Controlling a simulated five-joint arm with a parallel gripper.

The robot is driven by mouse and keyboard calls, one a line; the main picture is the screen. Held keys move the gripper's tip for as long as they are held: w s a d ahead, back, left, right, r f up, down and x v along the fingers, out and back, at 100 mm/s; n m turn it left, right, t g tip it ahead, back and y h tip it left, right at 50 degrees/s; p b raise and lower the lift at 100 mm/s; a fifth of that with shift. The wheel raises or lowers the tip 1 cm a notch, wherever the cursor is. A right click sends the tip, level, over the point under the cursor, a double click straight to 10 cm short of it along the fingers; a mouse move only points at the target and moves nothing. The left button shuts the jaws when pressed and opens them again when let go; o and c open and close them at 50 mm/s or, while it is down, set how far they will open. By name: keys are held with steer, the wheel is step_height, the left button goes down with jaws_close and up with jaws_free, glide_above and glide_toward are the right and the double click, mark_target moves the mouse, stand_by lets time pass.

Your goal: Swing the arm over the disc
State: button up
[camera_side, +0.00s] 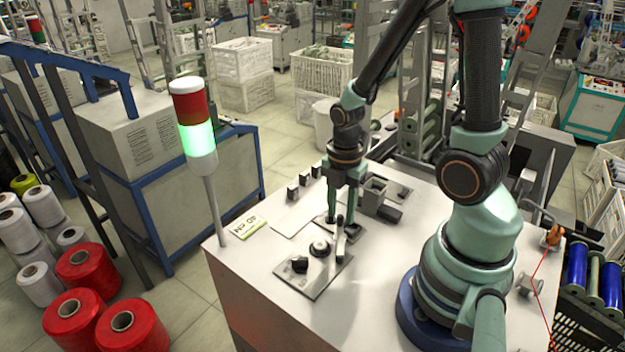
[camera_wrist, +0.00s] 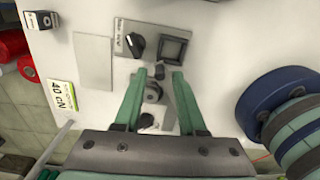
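A grey metal plate (camera_side: 313,286) lies on the white bench top. On it are a small round disc (camera_side: 320,248), a dark knob (camera_side: 299,264) and an upright dark arm (camera_side: 340,246) beside the disc. My gripper (camera_side: 342,218) points down just behind the disc, close above the arm. In the wrist view my gripper (camera_wrist: 160,73) is open, its green fingers apart. The disc (camera_wrist: 153,92) shows between them, with the knob (camera_wrist: 146,120) nearer the palm. A small dark part, likely the arm (camera_wrist: 160,72), shows between the fingertips. I cannot tell whether they touch it.
A panel with a rotary switch (camera_wrist: 135,44) and a square frame (camera_wrist: 173,50) lies beyond the fingertips. Red thread (camera_side: 541,270) runs at the right.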

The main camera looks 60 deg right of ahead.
steer(key=shift+f, duration=0.45)
steer(key=shift+r, duration=0.1)
jaws_close()
